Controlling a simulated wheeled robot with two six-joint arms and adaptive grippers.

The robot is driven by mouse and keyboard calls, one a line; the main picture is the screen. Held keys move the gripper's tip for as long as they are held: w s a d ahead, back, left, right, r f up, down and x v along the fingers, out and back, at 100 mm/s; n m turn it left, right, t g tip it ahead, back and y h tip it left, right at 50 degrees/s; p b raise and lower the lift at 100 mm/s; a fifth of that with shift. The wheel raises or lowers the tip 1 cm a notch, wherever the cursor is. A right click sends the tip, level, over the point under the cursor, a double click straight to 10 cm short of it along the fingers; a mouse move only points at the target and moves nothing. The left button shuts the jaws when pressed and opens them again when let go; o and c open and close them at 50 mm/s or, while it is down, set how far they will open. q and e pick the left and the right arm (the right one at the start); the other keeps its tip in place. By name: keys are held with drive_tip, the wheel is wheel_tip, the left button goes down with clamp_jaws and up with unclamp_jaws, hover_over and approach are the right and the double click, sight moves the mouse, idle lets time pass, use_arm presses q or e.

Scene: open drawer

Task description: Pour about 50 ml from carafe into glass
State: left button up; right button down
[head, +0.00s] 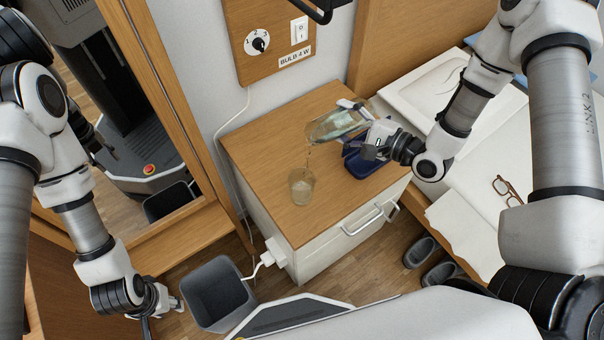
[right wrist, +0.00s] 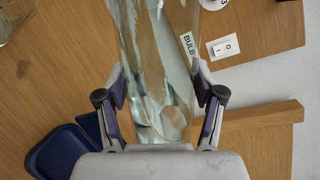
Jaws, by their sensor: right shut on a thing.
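The glass carafe (head: 335,125) is tilted far over above the wooden cabinet top, its mouth to the lower left. A thin stream shows between its mouth and the clear glass (head: 301,187), which stands upright on the cabinet top. The glass's fill level is hard to read. My right gripper (head: 362,128) is shut around the carafe's body; in the right wrist view the carafe (right wrist: 150,70) lies between both fingers. Part of the glass (right wrist: 12,18) shows at that view's top left corner. My left gripper (head: 172,302) hangs low at left, away from both; its fingers are unclear.
A dark blue tray (head: 366,166) lies on the cabinet top (head: 255,150) under the right gripper. A grey bin (head: 217,293) stands on the floor. A switch panel (head: 268,40) is on the wall. Eyeglasses (head: 507,189) lie on the white surface at right.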

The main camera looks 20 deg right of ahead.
drive_tip(key=shift+a+r+m+p, duration=0.15)
drive_tip(key=shift+r+m+p, duration=0.15)
drive_tip(key=shift+p, duration=0.1)
drive_tip(key=shift+s+a+r+m+p, duration=0.1)
drive_tip(key=shift+a+r+m+p, duration=0.1)
drive_tip(key=shift+r+m+p, duration=0.4)
drive_tip(key=shift+s+r, duration=0.1)
drive_tip(key=shift+r, duration=0.05)
drive_tip(key=shift+b, duration=0.3)
idle(0.7)
